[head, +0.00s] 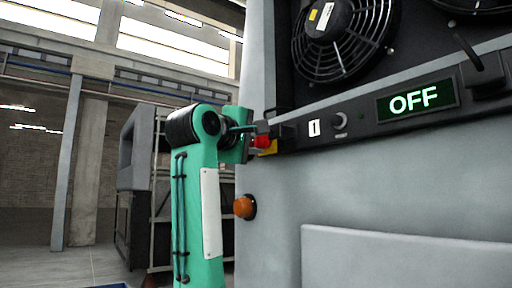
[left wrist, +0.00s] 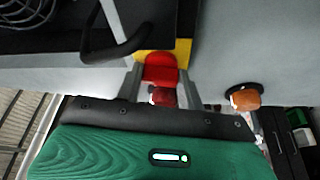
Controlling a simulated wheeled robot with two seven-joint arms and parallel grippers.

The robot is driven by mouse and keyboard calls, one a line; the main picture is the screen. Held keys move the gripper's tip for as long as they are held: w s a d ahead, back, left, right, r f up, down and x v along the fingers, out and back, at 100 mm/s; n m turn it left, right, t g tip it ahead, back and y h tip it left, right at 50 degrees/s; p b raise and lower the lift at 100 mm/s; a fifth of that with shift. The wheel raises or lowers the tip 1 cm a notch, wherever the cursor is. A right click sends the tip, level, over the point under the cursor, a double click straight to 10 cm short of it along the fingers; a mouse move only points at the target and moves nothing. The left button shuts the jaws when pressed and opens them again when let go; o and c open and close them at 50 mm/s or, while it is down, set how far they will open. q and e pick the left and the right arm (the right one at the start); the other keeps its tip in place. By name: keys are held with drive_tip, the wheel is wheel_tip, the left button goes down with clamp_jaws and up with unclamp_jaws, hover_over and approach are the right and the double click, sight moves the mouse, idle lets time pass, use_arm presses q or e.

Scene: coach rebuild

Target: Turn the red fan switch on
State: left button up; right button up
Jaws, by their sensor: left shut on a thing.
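The red switch (head: 262,141) sits on a yellow plate (head: 268,149) at the left end of the dark control strip. In the left wrist view the red switch (left wrist: 160,68) stands between my fingers, in front of the yellow plate (left wrist: 183,50). My left gripper (head: 258,138) is at the switch and shut on it; in the left wrist view its fingers (left wrist: 160,85) flank the red knob. A display (head: 415,99) on the strip reads OFF in green. The fan (head: 343,35) is behind a wire guard above the strip. My right gripper is not in view.
An orange lamp (head: 244,207) sticks out of the grey panel below the switch, close to my left arm; it also shows in the left wrist view (left wrist: 244,97). A small knob (head: 340,121) and a dark lever (head: 470,52) are further right on the strip.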

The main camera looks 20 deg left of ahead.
use_arm(q)
drive_tip(key=m+b, duration=0.1)
drive_tip(key=m, duration=0.1)
drive_tip(key=m+t+h+b, duration=0.1)
drive_tip(key=m+b, duration=0.1)
drive_tip(key=m, duration=0.1)
drive_tip(key=shift+f+h+b, duration=0.3)
drive_tip(key=shift+f, duration=0.1)
drive_tip(key=m+h, duration=0.1)
drive_tip(key=m, duration=0.1)
drive_tip(key=m+h+b, duration=0.1)
drive_tip(key=m, duration=0.1)
drive_tip(key=shift+w+a+m+t+b, duration=0.1)
drive_tip(key=shift+w+m+t+b, duration=0.05)
drive_tip(key=shift+m+t+b, duration=0.2)
drive_tip(key=m+h, duration=0.1)
drive_tip(key=m, duration=0.1)
drive_tip(key=m+g+h, duration=0.1)
drive_tip(key=m, duration=0.2)
drive_tip(key=shift+a+h, duration=0.1)
drive_tip(key=shift+h, duration=0.2)
drive_tip(key=shift+w+m+g+h+p, duration=0.1)
drive_tip(key=shift+m+g+h+p, duration=0.35)
drive_tip(key=shift+m, duration=0.85)
drive_tip(key=shift+m+g+h, duration=0.2)
drive_tip(key=shift+m+h, duration=0.55)
drive_tip(key=shift+m, duration=0.5)
drive_tip(key=o, duration=1)
drive_tip(key=shift+r, duration=0.1)
drive_tip(key=shift+a, duration=0.1)
